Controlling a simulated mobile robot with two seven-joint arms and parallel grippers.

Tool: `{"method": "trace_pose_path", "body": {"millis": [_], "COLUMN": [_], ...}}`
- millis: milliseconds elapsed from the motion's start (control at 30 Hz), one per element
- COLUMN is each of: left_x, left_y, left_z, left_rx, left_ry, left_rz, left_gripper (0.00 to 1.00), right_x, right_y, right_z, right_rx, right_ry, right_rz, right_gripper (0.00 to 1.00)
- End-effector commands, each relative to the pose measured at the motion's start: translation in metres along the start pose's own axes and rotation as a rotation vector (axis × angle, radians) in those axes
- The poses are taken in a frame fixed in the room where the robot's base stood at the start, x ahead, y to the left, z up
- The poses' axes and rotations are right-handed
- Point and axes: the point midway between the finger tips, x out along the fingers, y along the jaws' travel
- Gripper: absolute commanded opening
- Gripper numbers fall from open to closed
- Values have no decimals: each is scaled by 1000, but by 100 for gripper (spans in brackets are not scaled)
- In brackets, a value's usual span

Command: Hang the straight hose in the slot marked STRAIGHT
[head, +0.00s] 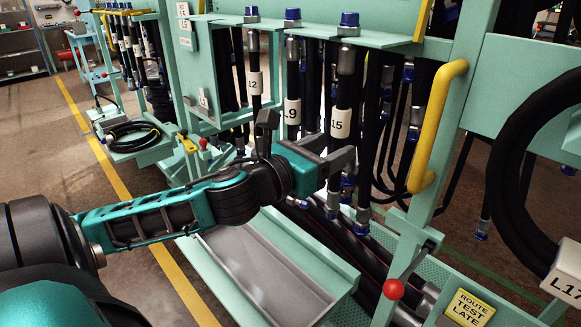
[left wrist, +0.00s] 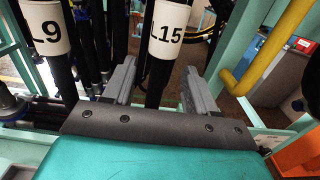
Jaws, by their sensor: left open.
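Black hoses hang upright by blue-capped ends from the green rack, with white tags L12 (head: 255,83), L9 (head: 292,111) and L15 (head: 341,123). I cannot tell from the tags which is the straight hose, and no slot marked STRAIGHT is readable. My left gripper (head: 342,160) is open at the L15 hose, just below its tag. In the left wrist view the L15 hose (left wrist: 158,75) stands between the two spread fingers (left wrist: 158,88), nearer the left one. The L9 hose (left wrist: 47,30) hangs outside them to the left. My right gripper is not in view.
A yellow handle (head: 437,125) stands right of the hoses on a green post. A large hose loop tagged L17 (head: 570,285) is at the right edge. Below are a grey tray (head: 265,275), a red knob (head: 393,289) and a "ROUTE TEST LATE" sign (head: 469,308).

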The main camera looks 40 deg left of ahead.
Motion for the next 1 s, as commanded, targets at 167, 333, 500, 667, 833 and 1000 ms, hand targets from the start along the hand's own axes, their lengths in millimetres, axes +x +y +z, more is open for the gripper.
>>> {"method": "trace_pose_path", "body": {"millis": [167,333,500,667,833,1000], "left_x": [-19,-36,-54,-74,-88,-96], "left_y": [0,0,0,1,1,0], "left_z": [-2,-1,4,4,4,2], "left_rx": [-1,-3,-8,-6,-6,-2], "left_ry": [5,3,4,4,-1,-2], "left_rz": [0,-1,2,4,3,1], "left_gripper": [57,57,57,57,57,57], "right_x": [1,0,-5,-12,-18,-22], "right_y": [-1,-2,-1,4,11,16], "right_z": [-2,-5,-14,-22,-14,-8], "right_rx": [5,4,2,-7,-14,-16], "right_ry": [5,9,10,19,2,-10], "right_rz": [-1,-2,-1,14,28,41], "right_gripper": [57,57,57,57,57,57]}}
